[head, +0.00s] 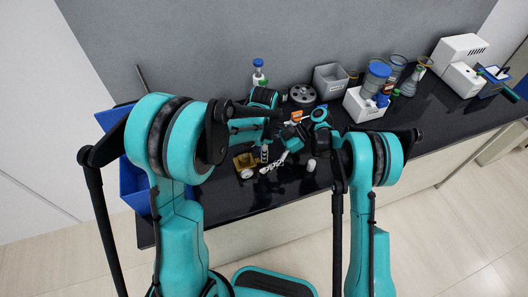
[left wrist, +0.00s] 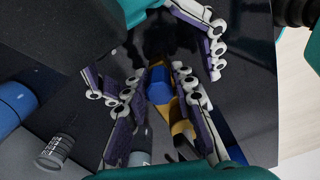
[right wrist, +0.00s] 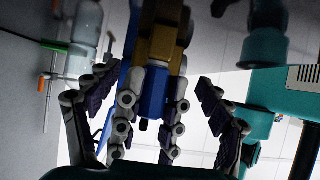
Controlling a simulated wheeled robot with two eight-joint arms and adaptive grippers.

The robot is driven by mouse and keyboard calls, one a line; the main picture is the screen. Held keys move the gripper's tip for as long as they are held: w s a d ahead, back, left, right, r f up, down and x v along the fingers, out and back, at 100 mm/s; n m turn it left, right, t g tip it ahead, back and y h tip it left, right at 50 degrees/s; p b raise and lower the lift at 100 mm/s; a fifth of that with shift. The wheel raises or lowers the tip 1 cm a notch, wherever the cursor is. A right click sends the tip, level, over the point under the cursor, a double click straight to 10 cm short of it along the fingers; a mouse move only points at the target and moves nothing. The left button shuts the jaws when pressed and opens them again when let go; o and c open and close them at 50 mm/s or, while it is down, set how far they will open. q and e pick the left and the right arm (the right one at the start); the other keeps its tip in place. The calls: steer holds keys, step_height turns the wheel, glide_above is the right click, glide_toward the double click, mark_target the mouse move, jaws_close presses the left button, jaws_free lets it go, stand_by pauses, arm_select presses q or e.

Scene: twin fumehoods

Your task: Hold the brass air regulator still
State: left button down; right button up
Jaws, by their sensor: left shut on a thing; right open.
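In the left wrist view the brass air regulator (left wrist: 179,128) shows as a brass-yellow body with a blue end (left wrist: 158,86). My left gripper (left wrist: 156,96) is shut on it. Its far side is hidden by the fingers. In the right wrist view brass parts (right wrist: 160,42) stand above a blue end (right wrist: 154,92). My right gripper (right wrist: 152,98) is open, with fingers on both sides of that blue end; I cannot tell whether they touch it. In the head view the arms hide much of the grip area above the bench.
On the black bench (head: 440,118), a brass-coloured piece with a round white face (head: 246,173) sits left of the grippers and a small white cylinder (head: 311,165) sits right. A grey bin (head: 330,79) and a white box (head: 362,107) stand behind. Blue bins (head: 133,185) are at left.

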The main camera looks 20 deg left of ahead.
mark_target(251, 162)
steer(key=shift+x, duration=1.5)
steer(key=c, duration=0.8)
steer(key=shift+o, duration=0.2)
steer(key=o, duration=0.7)
steer(key=c, duration=0.7)
